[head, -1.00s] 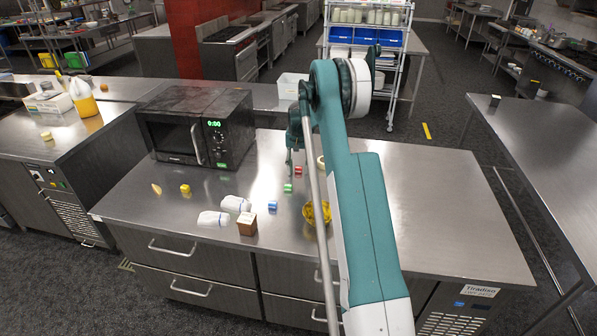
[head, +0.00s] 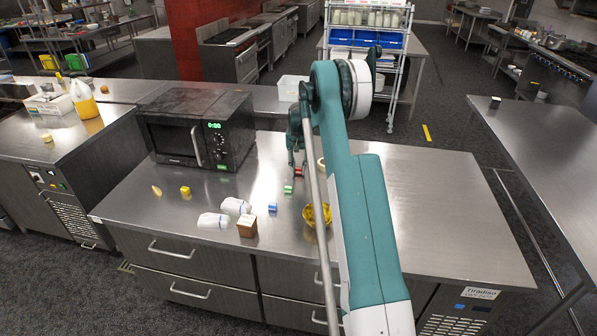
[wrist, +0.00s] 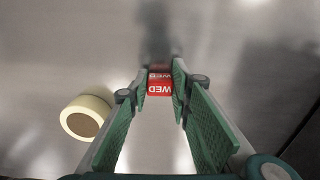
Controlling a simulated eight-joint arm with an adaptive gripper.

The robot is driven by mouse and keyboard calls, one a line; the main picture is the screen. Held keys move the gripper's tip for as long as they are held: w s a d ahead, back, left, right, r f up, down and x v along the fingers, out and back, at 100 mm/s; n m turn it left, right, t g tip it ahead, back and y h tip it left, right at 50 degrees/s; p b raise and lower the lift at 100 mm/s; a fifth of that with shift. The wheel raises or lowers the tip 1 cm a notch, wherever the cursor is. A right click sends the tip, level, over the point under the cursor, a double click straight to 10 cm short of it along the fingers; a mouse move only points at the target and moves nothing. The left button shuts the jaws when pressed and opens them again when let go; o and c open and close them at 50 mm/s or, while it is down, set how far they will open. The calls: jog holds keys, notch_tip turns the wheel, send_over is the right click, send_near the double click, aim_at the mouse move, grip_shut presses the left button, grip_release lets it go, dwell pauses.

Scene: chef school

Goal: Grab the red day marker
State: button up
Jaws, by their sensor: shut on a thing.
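The red day marker (wrist: 159,88) is a small red block with white "WED" lettering. In the wrist view it sits between the fingertips of my gripper (wrist: 159,97), which is shut on it. In the head view the red marker (head: 299,173) shows small on the steel counter, just below my gripper (head: 297,163). My arm partly covers that area. A blurred reflection lies beyond the marker in the wrist view. I cannot tell whether the marker still touches the counter.
A green block (head: 288,189) and a blue block (head: 272,207) lie nearby. A tape roll (wrist: 87,117) lies left of my gripper in the wrist view. The counter's right side is clear.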

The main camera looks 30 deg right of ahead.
aim_at(298, 169)
notch_tip(298, 169, up, 9)
jog(key=shift+r, duration=0.2)
dwell(0.3)
jog(key=shift+a, duration=0.1)
dwell(0.5)
